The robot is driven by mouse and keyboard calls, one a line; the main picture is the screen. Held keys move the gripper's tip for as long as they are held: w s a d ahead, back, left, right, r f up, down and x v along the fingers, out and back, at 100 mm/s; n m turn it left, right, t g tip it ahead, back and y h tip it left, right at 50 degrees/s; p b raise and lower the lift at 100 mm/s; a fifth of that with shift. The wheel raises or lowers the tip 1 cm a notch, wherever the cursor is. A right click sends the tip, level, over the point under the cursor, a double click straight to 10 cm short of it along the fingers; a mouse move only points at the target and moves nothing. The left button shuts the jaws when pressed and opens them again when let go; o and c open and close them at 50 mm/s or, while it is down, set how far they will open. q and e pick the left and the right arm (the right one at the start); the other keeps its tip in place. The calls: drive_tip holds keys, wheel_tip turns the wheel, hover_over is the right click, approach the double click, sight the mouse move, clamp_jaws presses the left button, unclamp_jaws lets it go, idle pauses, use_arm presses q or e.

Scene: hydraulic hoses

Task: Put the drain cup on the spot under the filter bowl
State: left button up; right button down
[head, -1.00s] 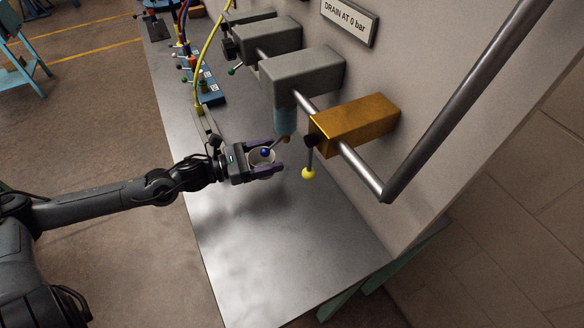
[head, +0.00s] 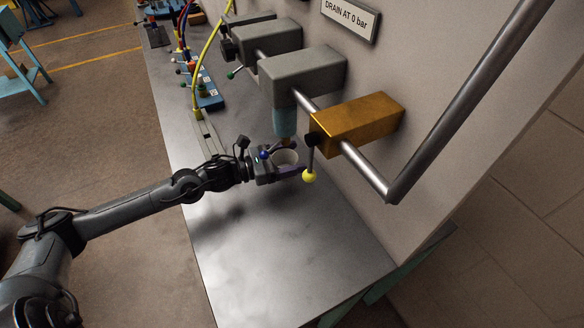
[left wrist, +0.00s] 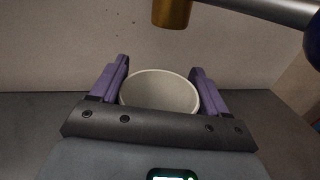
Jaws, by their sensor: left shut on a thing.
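The drain cup (head: 285,157) is a small pale open cup, seen from above. My left gripper (head: 287,160) is shut on it, with a purple finger on each side. In the left wrist view the cup (left wrist: 160,92) sits upright between the fingers of my left gripper (left wrist: 158,88). The filter bowl (head: 285,122) is the blue-grey cylinder hanging under a grey block, with a brass tip at its bottom. The cup is just below that tip in the head view; the brass piece (left wrist: 171,12) shows beyond the cup in the wrist view. The spot is not distinguishable. My right gripper is not in view.
A yellow-knobbed lever (head: 309,175) hangs from the brass block (head: 357,124) close to the right of the cup. A bent steel pipe (head: 440,115) runs along the wall. The front of the metal bench (head: 280,260) is clear.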

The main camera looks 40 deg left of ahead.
sight(285, 166)
use_arm(q)
wheel_tip(285, 166, down, 4)
drive_tip(key=shift+r+b, duration=0.1)
drive_tip(key=shift+b, duration=0.3)
drive_tip(key=shift+w+d+f, duration=0.1)
drive_tip(key=shift+w+f, duration=0.05)
drive_tip(key=shift+f, duration=0.1)
drive_tip(key=o, duration=1)
drive_tip(key=shift+f, duration=0.1)
drive_tip(key=shift+o, duration=0.2)
